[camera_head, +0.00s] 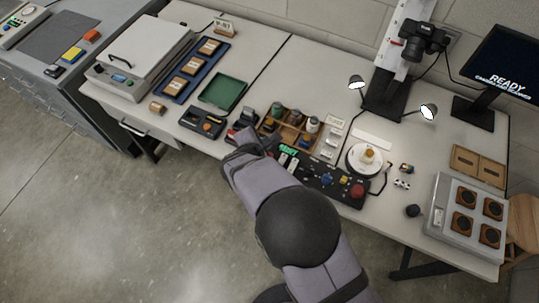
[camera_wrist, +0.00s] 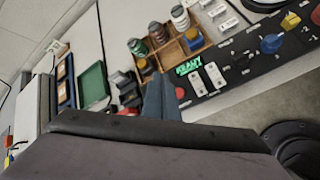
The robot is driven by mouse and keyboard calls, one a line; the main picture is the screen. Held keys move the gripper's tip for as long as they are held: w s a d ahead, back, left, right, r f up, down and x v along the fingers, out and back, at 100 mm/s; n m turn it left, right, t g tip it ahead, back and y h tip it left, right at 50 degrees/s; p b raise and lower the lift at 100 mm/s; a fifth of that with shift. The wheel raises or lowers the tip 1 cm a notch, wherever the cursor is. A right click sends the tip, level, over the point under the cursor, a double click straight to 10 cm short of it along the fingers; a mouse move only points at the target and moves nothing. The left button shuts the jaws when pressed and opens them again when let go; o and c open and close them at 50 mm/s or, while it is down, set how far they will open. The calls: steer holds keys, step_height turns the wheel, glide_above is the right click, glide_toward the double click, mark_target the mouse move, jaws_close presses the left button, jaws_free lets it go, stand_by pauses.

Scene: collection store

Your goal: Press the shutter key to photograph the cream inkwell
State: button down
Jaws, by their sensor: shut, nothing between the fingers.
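A small cream and amber piece, likely the cream inkwell (camera_head: 368,156), stands on a white round turntable (camera_head: 354,168) below the camera (camera_head: 424,40). The black control panel (camera_head: 325,182) lies at the table's front edge, with a green lit display, pale keys (camera_wrist: 206,80), a blue knob (camera_wrist: 271,44) and a red button (camera_head: 357,191). I cannot read which key is the shutter key. My gripper (camera_wrist: 163,92) is shut and empty, just left of the panel's display end in the wrist view. In the head view my arm hides part of the panel's left end.
A wooden compartment box (camera_head: 291,131) with several small jars stands behind the panel. A green tray (camera_head: 222,91) and a dark tray with small parts (camera_head: 203,123) lie left. Two lamps flank the camera stand. The monitor (camera_head: 507,70) reads READY.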

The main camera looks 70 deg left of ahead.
step_height(320, 180, down, 6)
steer(key=b, duration=0.3)
steer(key=shift+r, duration=0.25)
steer(key=shift+f+b, duration=0.55)
steer(key=shift+b, duration=0.2)
steer(key=shift+f+b, duration=0.85)
steer(key=shift+b, duration=0.5)
stand_by(1.9)
steer(key=shift+r, duration=0.1)
stand_by(0.3)
steer(key=shift+r+p, duration=0.45)
steer(key=shift+r, duration=0.3)
steer(key=shift+r, duration=0.15)
steer(key=shift+r+p, duration=1.45)
steer(key=shift+r, duration=0.95)
